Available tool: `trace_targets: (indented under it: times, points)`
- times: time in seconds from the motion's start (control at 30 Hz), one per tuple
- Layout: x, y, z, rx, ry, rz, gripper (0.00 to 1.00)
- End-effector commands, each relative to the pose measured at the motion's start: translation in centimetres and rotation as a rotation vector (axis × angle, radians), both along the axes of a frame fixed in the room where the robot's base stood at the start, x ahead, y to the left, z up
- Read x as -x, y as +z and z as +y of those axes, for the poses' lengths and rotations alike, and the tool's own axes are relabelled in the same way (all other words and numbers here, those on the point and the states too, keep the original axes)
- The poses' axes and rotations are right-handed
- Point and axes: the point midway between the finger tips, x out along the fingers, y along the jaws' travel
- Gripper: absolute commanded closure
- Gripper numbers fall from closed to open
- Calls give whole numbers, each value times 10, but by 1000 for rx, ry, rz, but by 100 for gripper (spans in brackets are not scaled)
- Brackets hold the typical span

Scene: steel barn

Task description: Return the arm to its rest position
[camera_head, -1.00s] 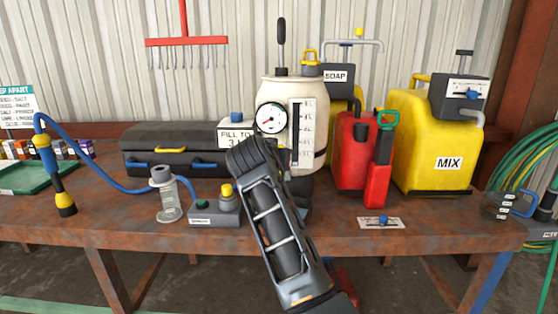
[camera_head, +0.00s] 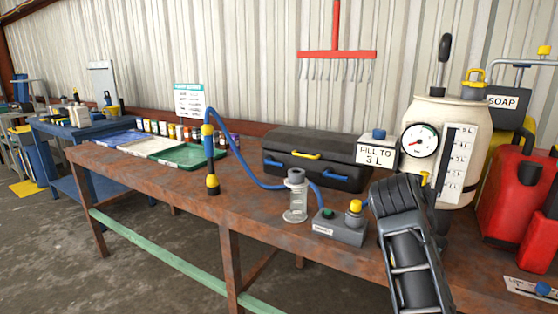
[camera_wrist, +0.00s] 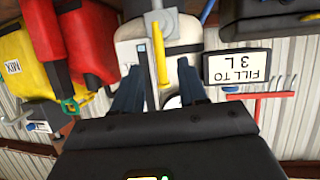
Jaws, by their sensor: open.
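My arm (camera_head: 410,255) reaches up over the front of the rusty bench (camera_head: 190,190), before the cream pressure tank (camera_head: 455,130) with its round gauge. The arm hides my gripper's fingers in the head view. In the wrist view, which is upside down, my gripper (camera_wrist: 159,70) shows two dark fingers spread apart. A yellow bar (camera_wrist: 160,52) and the cream tank show between and beyond them. I see nothing held. I cannot tell whether the fingers touch the tank.
The FILL TO 3 L sign (camera_head: 379,155) and black case (camera_head: 315,155) stand left of the tank. A measuring cylinder (camera_head: 296,197) and grey box (camera_head: 340,228) are close left of my arm. Red canisters (camera_head: 510,195) crowd the right. The bench's left front is bare.

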Motion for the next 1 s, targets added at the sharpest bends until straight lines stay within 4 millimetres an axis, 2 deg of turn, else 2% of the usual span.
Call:
trace_targets:
  times: [0.03, 0.2, 0.37, 0.5, 0.7, 0.9, 1.0]
  points:
    - [9, -21, 2, 10, 25, 16, 58]
    - [45, -84, 14, 49, 149, 44, 58]
    - [88, -135, 28, 75, 264, 61, 58]
    - [134, -172, 42, 89, 360, 71, 58]
    - [205, -210, 62, 96, 486, 71, 58]
    - [282, -229, 82, 89, 591, 56, 58]
    - [320, -230, 91, 81, 635, 41, 58]
